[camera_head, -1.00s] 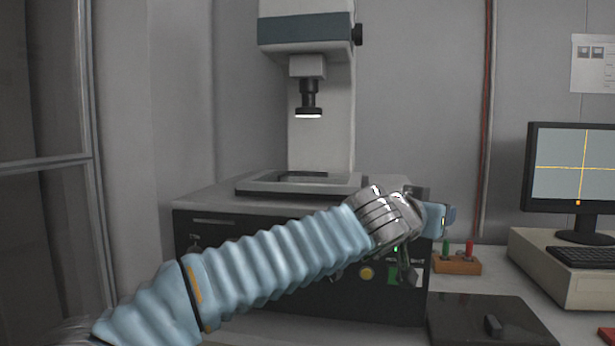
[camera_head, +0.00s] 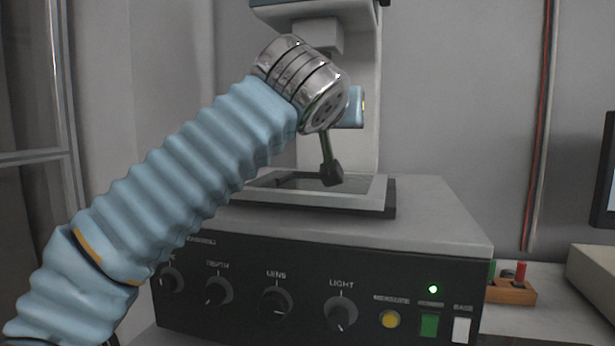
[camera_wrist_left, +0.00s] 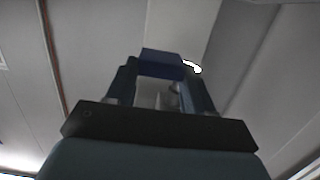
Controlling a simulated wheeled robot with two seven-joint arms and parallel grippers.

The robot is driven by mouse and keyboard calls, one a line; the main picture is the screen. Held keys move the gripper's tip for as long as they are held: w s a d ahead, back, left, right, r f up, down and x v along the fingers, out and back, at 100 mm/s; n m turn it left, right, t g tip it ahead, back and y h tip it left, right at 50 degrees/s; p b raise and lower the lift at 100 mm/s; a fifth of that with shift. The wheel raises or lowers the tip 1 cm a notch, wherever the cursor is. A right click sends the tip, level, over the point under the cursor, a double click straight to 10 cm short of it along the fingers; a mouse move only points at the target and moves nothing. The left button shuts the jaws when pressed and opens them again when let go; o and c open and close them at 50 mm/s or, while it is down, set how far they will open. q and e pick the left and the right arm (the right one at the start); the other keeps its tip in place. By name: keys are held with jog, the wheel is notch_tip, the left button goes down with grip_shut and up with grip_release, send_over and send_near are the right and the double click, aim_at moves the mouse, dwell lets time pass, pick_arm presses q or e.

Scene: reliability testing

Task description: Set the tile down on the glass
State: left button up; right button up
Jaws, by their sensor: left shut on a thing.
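The glass (camera_head: 303,184) lies in a pale frame (camera_head: 376,192) on top of the instrument, partly hidden by my left arm. My left gripper (camera_head: 355,107) is above the frame; the metal wrist hides its fingers in the head view. In the left wrist view, the gripper (camera_wrist_left: 161,72) is shut on a dark blue tile (camera_wrist_left: 162,62), held across its fingertips. The tile does not show in the head view. A dark bracket-like part of mine (camera_head: 331,172) hangs below the wrist, in front of the glass. My right gripper is not in view.
The instrument's column (camera_head: 350,150) rises behind the stage, with its head (camera_head: 318,35) above, partly covered by my wrist. A knob panel (camera_head: 310,285) faces front. A wooden block with coloured pegs (camera_head: 512,291) stands at right. The housing top right of the stage is clear.

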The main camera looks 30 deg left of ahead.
pick_arm(q)
send_over(303, 187)
jog(key=f, duration=0.4)
jog(key=f+b, duration=0.1)
jog(key=f, duration=0.2)
jog(key=shift+s+d, duration=0.25)
jog(key=shift+d, duration=0.15)
jog(key=shift+w+a+f, duration=0.1)
jog(key=shift+a+f, duration=0.05)
jog(key=shift+f, duration=0.8)
jog(key=shift+a+f, duration=0.15)
jog(key=shift+f, duration=0.8)
jog(key=shift+f+b, duration=0.2)
jog(key=shift+b, duration=0.2)
jog(key=o, duration=1)
jog(key=shift+o, duration=0.2)
jog(key=shift+r, duration=0.1)
